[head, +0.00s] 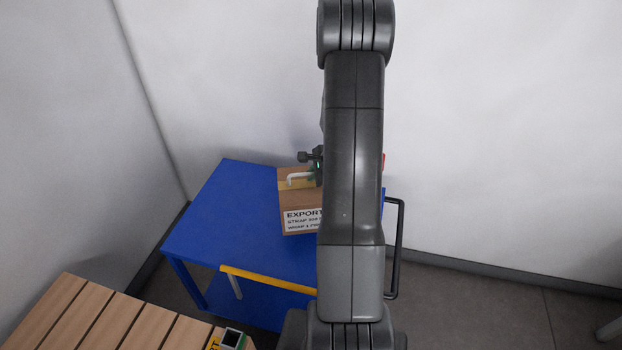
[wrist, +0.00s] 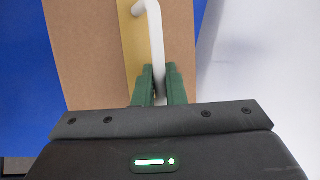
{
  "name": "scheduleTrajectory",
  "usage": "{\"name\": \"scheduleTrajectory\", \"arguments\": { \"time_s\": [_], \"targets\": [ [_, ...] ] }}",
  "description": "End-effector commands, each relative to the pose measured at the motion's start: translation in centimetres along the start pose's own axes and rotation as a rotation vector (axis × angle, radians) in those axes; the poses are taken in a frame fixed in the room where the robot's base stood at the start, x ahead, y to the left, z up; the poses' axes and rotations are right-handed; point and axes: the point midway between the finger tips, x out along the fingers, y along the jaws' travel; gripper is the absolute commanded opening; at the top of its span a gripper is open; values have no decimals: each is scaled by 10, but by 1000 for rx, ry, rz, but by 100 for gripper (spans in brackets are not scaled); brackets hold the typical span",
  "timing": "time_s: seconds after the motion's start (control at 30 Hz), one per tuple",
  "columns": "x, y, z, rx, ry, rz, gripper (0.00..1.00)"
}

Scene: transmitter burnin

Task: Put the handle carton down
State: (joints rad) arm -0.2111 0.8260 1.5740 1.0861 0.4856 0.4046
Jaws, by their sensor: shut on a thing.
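The handle carton (head: 298,205) is a brown box with a yellow tape strip, a white handle and a label reading "EXPORT". In the head view it is at or just above the top of the blue cart (head: 225,215); I cannot tell whether it touches. My arm hides its right part. In the wrist view the carton (wrist: 95,50) fills the middle, and the green fingers of my gripper (wrist: 160,85) are shut on its white handle (wrist: 157,40). In the head view my gripper is mostly hidden behind my arm.
The cart has a yellow front edge (head: 268,279) and a black push handle (head: 397,250) at its right. Its top left of the carton is bare. A slatted wooden surface (head: 95,320) stands at the lower left. White walls rise close behind and left of the cart.

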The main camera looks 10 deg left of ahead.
Motion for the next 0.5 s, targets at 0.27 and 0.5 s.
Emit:
{"name": "scheduleTrajectory", "arguments": {
  "time_s": [0.27, 0.5],
  "targets": [
    [19, 11, -7, -1, 0, -4, 0],
    [40, 24, -15, 0, 0, -3, 0]
  ]
}}
